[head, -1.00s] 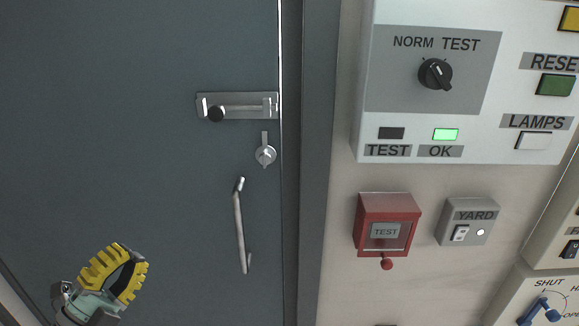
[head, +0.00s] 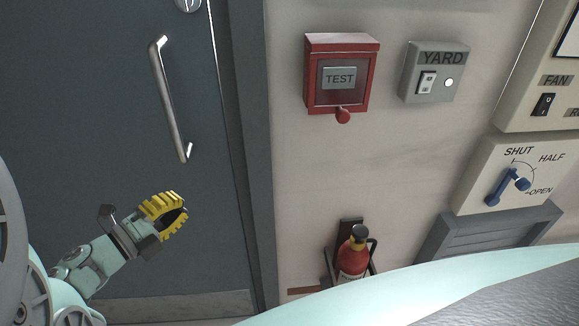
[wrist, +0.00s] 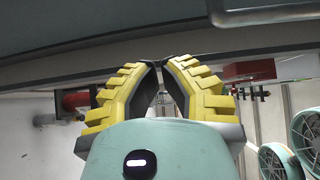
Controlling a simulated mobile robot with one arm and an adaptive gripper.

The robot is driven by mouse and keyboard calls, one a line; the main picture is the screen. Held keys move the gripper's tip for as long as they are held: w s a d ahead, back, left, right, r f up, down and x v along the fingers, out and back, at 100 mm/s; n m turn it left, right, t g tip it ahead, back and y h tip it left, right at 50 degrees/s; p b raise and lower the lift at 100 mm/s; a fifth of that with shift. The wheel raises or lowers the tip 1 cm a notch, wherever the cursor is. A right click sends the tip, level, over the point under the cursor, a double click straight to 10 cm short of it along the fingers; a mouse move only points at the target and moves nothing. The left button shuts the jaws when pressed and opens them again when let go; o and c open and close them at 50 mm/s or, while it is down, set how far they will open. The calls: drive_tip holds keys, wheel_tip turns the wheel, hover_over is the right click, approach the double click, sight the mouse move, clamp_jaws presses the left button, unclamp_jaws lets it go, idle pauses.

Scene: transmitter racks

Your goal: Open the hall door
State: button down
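The hall door (head: 90,110) is a dark grey panel at the left of the head view, and it looks closed against its frame. Its silver pull handle (head: 171,98) runs nearly upright near the right edge. A round lock fitting (head: 187,4) is cut off at the top. My gripper (head: 185,207), with yellow ribbed fingers, is in front of the door, below the handle's lower end and apart from it. In the wrist view the fingertips (wrist: 160,65) almost meet, with nothing between them. A grey metal bar (wrist: 265,14) at top right there looks like the handle.
Right of the door frame (head: 237,120) are a red TEST box (head: 340,77), a grey YARD switch (head: 433,75) and a SHUT/HALF/OPEN panel with a blue lever (head: 508,185). A red extinguisher (head: 352,257) hangs low on the wall. The wall between them is clear.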

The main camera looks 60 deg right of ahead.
approach(219, 167)
drive_tip(key=s+d, duration=0.3)
drive_tip(key=d, duration=0.1)
drive_tip(key=shift+w+d+p, duration=0.4)
drive_tip(key=shift+w+d, duration=0.75)
drive_tip(key=shift+w, duration=0.1)
